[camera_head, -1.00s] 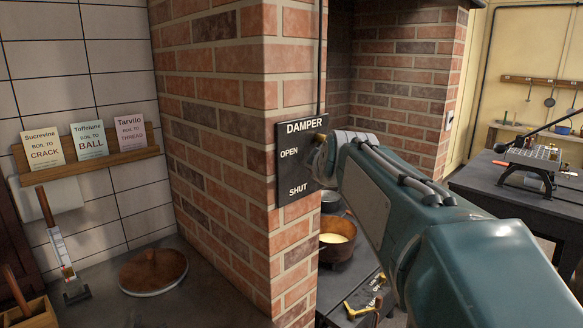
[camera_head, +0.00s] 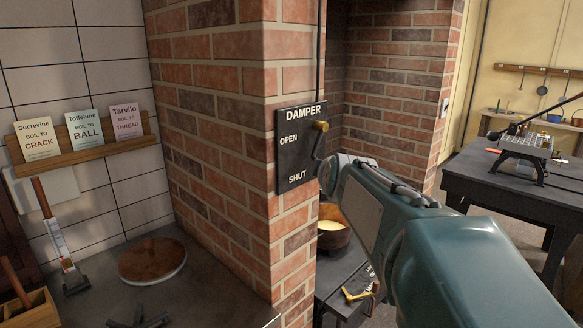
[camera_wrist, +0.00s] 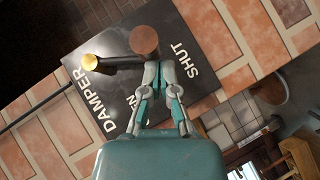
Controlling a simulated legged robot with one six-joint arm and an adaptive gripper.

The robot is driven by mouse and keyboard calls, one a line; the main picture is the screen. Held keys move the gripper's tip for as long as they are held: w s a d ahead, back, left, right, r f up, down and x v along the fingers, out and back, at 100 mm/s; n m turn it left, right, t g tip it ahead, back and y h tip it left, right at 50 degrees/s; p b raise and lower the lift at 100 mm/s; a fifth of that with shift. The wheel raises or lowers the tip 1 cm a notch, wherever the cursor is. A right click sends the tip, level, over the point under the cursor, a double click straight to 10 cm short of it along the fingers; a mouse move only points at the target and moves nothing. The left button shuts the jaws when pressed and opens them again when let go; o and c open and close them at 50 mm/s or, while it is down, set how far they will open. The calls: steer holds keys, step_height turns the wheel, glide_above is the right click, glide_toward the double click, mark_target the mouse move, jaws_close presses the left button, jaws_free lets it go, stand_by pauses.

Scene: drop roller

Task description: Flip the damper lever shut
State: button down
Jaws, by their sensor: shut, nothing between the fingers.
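The damper plate (camera_head: 292,160) is a black panel on the brick corner, lettered DAMPER, OPEN and SHUT. Its lever has a brass knob (camera_head: 321,126) at the upper right, about level with the OPEN word, and a thin dark arm running down from it.
The brick pillar (camera_head: 208,120) stands left of my arm. A pot (camera_head: 333,238) and a dark bench with a brass-coloured tool (camera_head: 357,294) lie below the plate. A dark table (camera_head: 510,186) with equipment is at the right. A round lid (camera_head: 152,262) rests on the left counter.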

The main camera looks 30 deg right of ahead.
steer(key=shift+w+d+f+n+t+h, duration=0.25)
steer(key=shift+d+f+n+t+h, duration=0.3)
steer(key=shift+d, duration=0.2)
steer(key=shift+w+d+f+n+t+h, duration=0.25)
steer(key=shift+d+f+n+t+h, duration=0.25)
steer(key=shift+d, duration=0.2)
steer(key=shift+w+d+f, duration=0.15)
steer(key=shift+d, duration=0.35)
steer(key=shift+f, duration=0.1)
